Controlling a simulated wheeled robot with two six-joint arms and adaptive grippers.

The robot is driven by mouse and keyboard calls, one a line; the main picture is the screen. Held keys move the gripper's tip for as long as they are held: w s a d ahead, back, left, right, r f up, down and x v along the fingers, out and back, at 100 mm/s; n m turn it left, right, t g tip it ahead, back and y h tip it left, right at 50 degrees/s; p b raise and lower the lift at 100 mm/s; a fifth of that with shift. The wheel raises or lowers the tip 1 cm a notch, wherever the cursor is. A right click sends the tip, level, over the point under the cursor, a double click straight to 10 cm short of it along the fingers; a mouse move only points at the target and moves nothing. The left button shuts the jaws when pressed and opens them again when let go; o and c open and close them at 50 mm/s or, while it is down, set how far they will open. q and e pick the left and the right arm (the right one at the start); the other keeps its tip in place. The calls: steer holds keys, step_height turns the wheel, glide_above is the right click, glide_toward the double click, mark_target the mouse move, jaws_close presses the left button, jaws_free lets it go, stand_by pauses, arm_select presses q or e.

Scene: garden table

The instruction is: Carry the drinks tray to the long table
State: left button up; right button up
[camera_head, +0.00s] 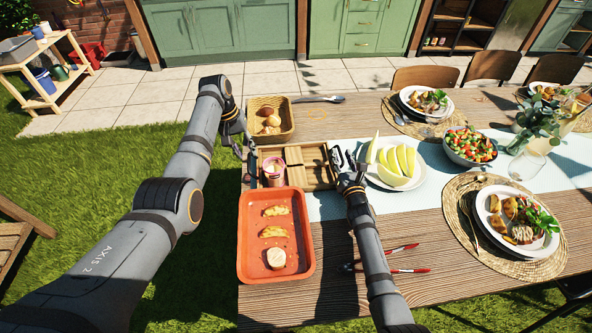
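A wooden tray with raised sides (318,177), which looks like the drinks tray, is at the left end of the long table (440,228). A pinkish cup (274,172) stands in its left part. My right gripper (341,158) is at the tray's right end, beside the plate of melon. I cannot tell whether either gripper's fingers are closed on the tray, or whether the tray rests fully on the tabletop.
A wicker basket of bread (270,119) is just behind the tray. An orange-red tray with food (246,250) is just in front. A white plate with melon slices (416,177) is close on the right. Red-handled tongs (392,270) lie near my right forearm.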

steer(key=shift+s+f, duration=0.1)
steer(key=shift+s, duration=0.3)
arm_select(q)
step_height(320, 180, up, 8)
steer(key=a, duration=0.1)
steer(key=shift+a+f, duration=0.15)
steer(key=shift+a, duration=0.1)
arm_select(e)
steer(key=s, duration=0.7)
steer(key=s+d, duration=0.1)
steer(key=s, duration=0.3)
steer(key=shift+s+d, duration=0.1)
